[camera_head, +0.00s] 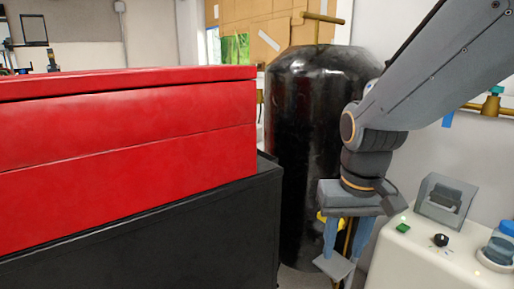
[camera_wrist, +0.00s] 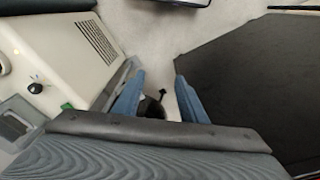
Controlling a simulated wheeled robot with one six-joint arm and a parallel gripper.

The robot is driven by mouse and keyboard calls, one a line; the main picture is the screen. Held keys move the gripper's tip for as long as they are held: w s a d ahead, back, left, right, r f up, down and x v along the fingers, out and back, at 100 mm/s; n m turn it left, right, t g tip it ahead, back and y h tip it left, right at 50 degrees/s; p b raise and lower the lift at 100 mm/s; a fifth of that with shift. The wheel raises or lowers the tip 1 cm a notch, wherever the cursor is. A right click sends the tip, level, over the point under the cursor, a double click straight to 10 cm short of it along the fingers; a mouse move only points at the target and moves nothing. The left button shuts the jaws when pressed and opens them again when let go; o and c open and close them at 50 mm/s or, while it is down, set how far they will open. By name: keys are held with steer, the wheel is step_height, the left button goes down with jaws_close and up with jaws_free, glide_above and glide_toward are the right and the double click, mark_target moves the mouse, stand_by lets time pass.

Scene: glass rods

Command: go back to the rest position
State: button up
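My gripper (camera_head: 345,250) hangs pointing down at the right of the head view, beside the white machine and in front of the black tank. Its two blue fingers stand apart with a gap between them. In the wrist view my gripper (camera_wrist: 160,76) also shows both blue fingers spread, with floor and a small dark thing seen through the gap. Nothing is held between them. No glass rod can be made out in either view.
A red chest (camera_head: 130,150) on a black cabinet (camera_head: 170,240) fills the left. A tall black tank (camera_head: 310,130) stands behind my arm. A white machine (camera_head: 420,265) with a knob and a blue-capped jar (camera_head: 500,243) is at right. Pale floor (camera_wrist: 165,30) lies below.

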steer(key=s+a+f+n+g, duration=0.1)
steer(key=s+a+f+n, duration=0.2)
steer(key=s, duration=0.4)
steer(key=d+r+m+p, duration=0.3)
steer(key=d+r+p, duration=0.2)
steer(key=p, duration=0.8)
steer(key=shift+w+r, duration=0.15)
steer(key=shift+r, duration=0.9)
